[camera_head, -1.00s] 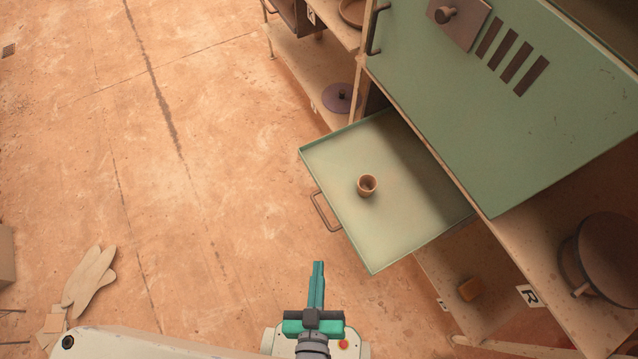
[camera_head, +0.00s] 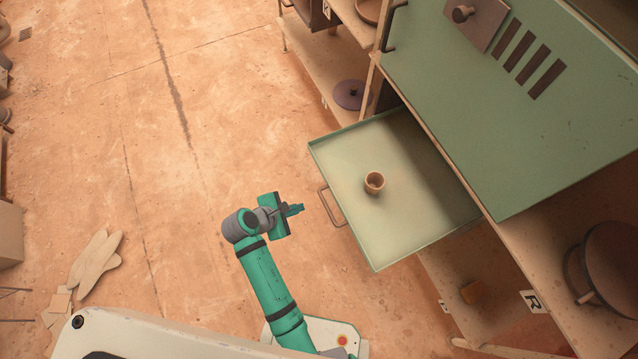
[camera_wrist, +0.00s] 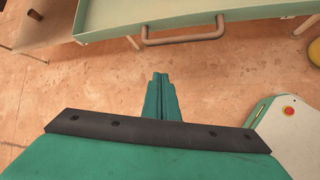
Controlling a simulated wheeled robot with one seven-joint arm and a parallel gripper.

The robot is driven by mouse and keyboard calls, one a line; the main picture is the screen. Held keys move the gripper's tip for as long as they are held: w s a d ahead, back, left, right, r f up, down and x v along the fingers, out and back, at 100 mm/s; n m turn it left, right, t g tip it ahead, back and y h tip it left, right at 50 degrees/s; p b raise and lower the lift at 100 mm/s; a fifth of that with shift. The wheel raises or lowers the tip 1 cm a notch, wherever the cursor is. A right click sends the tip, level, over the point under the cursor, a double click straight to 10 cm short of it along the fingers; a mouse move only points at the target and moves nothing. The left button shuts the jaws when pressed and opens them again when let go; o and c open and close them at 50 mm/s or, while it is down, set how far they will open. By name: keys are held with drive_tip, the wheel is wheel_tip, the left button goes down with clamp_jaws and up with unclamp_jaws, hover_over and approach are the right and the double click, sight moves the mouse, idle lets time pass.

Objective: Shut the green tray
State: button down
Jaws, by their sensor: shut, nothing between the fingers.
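The green tray (camera_head: 420,215) stands pulled out from under the green cabinet, with a small brown cup (camera_head: 374,182) on it. Its bar handle (camera_head: 331,207) is on the front edge. In the wrist view the tray's front wall (camera_wrist: 225,16) and handle (camera_wrist: 184,33) are at the top, beyond the fingertips. My gripper (camera_head: 299,209) is shut and empty, a short way left of the handle and pointing at it. Its closed fingers (camera_wrist: 160,80) are in the middle of the wrist view, apart from the handle.
The green cabinet (camera_head: 520,120) rises over the tray's right side. Shelves with a purple lid (camera_head: 349,95) stand behind the tray. A pair of pale gloves (camera_head: 95,262) lies on the floor.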

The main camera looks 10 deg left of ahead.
drive_tip(key=w+a+r+n+h, duration=0.3)
drive_tip(key=a+r, duration=0.1)
drive_tip(key=r, duration=0.3)
approach(328, 184)
wheel_tip(328, 184, down, 3)
drive_tip(key=shift+w+d+f+g, duration=0.1)
drive_tip(key=shift+w+g, duration=0.1)
drive_tip(key=shift+g, duration=0.2)
drive_tip(key=shift+w+d, duration=0.7)
drive_tip(key=shift+d, duration=0.25)
drive_tip(key=shift+w+d, duration=0.45)
drive_tip(key=shift+d, duration=0.15)
